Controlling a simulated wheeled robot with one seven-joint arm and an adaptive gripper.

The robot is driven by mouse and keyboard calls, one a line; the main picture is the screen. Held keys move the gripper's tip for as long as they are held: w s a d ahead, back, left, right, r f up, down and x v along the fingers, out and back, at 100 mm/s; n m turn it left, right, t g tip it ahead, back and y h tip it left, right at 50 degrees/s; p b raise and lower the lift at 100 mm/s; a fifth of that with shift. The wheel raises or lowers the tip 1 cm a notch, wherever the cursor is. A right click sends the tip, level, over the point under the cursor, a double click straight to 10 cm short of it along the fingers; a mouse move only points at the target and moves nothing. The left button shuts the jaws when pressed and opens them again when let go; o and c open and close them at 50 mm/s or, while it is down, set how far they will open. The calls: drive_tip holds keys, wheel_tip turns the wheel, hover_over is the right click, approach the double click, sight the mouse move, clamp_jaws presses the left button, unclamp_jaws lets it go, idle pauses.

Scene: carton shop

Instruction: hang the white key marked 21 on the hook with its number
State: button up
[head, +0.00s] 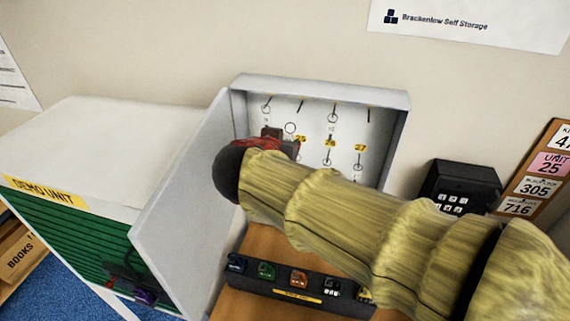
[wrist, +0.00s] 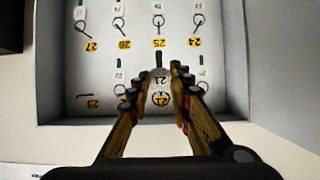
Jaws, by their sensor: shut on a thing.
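The white key marked 21 (wrist: 159,78) is between my fingertips in the wrist view, which shows the cabinet upside down. My gripper (wrist: 157,84) is shut on it. A dark part of the key points away from the ring end. The key's ring appears in front of the yellow 21 label (wrist: 161,99) on the cabinet's back panel. I cannot tell whether the ring is around the hook there; the hook is not clearly visible. In the head view my gripper (head: 262,153) is inside the open key cabinet (head: 320,84), and the held key is hidden.
Other keys hang on neighbouring hooks, including those by 25 (wrist: 159,43) and 24 (wrist: 195,43). The cabinet door (head: 185,215) stands open at left. A dark rack (head: 315,296) with several coloured items lies below. A keypad box (head: 456,187) is at right.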

drive_tip(key=shift+t, duration=0.4)
drive_tip(key=shift+w, duration=0.1)
drive_tip(key=w+d+f+p, duration=0.1)
drive_tip(key=w+p, duration=0.2)
drive_tip(key=w, duration=0.5)
drive_tip(key=shift+w+d+f+p, duration=0.25)
drive_tip(key=shift+w+d+p, duration=0.05)
drive_tip(key=shift+d+p, duration=0.1)
idle(0.7)
drive_tip(key=shift+w+b, duration=0.1)
drive_tip(key=shift+b, duration=0.35)
idle(0.5)
drive_tip(key=o, duration=1)
